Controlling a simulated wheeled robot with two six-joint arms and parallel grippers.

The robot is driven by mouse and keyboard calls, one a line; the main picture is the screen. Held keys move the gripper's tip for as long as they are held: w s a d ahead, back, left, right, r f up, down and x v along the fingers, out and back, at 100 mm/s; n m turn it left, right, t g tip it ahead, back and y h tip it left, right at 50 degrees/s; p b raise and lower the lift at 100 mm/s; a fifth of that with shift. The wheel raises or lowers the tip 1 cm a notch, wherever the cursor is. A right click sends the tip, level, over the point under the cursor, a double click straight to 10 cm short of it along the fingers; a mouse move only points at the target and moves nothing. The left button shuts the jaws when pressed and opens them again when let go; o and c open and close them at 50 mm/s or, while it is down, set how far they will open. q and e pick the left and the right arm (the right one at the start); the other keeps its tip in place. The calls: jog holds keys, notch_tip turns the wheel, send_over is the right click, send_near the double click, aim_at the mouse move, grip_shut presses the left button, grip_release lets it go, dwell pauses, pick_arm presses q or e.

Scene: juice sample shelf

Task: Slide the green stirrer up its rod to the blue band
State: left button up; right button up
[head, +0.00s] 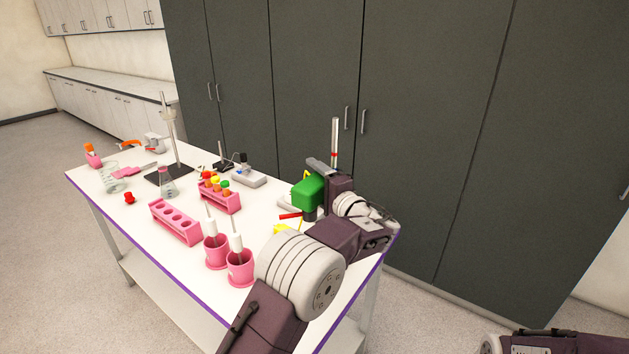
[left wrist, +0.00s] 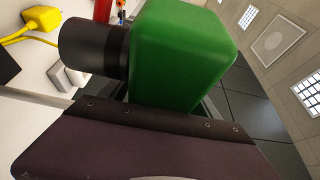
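The green stirrer (head: 307,193) is a block at the right end of the table in the head view. Its upright metal rod (head: 335,135) rises behind my left gripper, with a red band partway up; I cannot make out a blue band. My left gripper (head: 318,168) is right at the stirrer. In the left wrist view the green stirrer (left wrist: 183,50) fills the space before the gripper, with a black cylinder (left wrist: 93,47) on its left side. The fingers are mostly hidden, so their closure is unclear. My right gripper is out of view.
On the white table stand a pink rack (head: 176,222), a pink rack with coloured-cap tubes (head: 220,196), two pink cups (head: 216,252) and a flask (head: 168,182) by a stand. A yellow object (left wrist: 38,22) lies near the stirrer. Dark cabinets (head: 430,130) stand behind.

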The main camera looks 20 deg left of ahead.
aim_at(320, 186)
pick_arm(q)
jog(key=shift+s+d+f, duration=0.15)
jog(key=shift+d, duration=0.1)
jog(key=b+v, duration=0.2)
jog(key=v, duration=0.6)
jog(key=shift+s, duration=0.25)
jog(key=shift+d, duration=0.1)
